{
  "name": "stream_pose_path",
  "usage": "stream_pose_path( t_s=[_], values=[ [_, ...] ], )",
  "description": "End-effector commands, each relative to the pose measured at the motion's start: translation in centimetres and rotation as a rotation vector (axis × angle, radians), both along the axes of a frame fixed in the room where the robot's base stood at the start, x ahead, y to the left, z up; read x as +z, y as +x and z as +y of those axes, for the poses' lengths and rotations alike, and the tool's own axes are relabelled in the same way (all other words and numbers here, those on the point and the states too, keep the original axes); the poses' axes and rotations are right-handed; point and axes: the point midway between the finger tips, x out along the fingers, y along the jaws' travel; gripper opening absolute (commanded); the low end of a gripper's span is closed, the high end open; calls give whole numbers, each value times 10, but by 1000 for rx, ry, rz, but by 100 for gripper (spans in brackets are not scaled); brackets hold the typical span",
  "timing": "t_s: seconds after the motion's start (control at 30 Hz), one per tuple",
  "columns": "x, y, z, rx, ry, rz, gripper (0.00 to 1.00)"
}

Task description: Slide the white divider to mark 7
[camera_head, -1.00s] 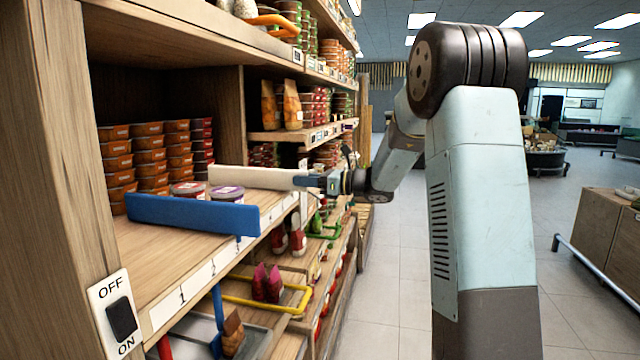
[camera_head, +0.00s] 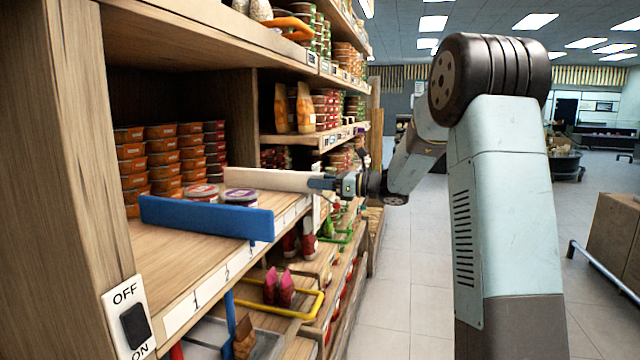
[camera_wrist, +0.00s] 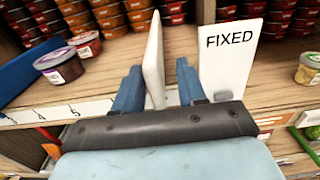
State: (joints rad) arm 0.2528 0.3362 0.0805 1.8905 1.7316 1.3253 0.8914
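The white divider (camera_head: 275,180) stands across the shelf, its front end at the shelf edge by my gripper (camera_head: 336,184). In the wrist view the divider (camera_wrist: 154,62) passes between the two fingers of my gripper (camera_wrist: 158,85). It is close to the left finger, with a gap to the right finger, so the gripper looks open around it. The number strip (camera_wrist: 60,113) along the shelf edge shows 4 and 5 left of the gripper. My gripper covers the strip near the divider, and no 7 can be read.
A white plate marked FIXED (camera_wrist: 229,58) stands just right of the right finger. A blue divider (camera_head: 205,218) stands to the left, with lidded tubs (camera_head: 241,196) between it and the white divider. Stacked tubs (camera_head: 165,157) fill the back. An OFF/ON switch (camera_head: 133,325) is at the front left.

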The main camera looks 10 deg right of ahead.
Motion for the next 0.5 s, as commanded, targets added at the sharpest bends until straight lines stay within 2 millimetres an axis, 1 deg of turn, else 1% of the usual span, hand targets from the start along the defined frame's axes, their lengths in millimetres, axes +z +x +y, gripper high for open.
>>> stream_pose_path(
  t_s=[0.13,0.23,0.37,0.5],
  values=[
    [0,-3,-5,0,0,0,40],
    [0,-8,-16,-2,-1,0,40],
    [-1,-18,-37,-3,-1,0,40],
    [-1,-30,-62,-2,0,1,40]
  ],
)
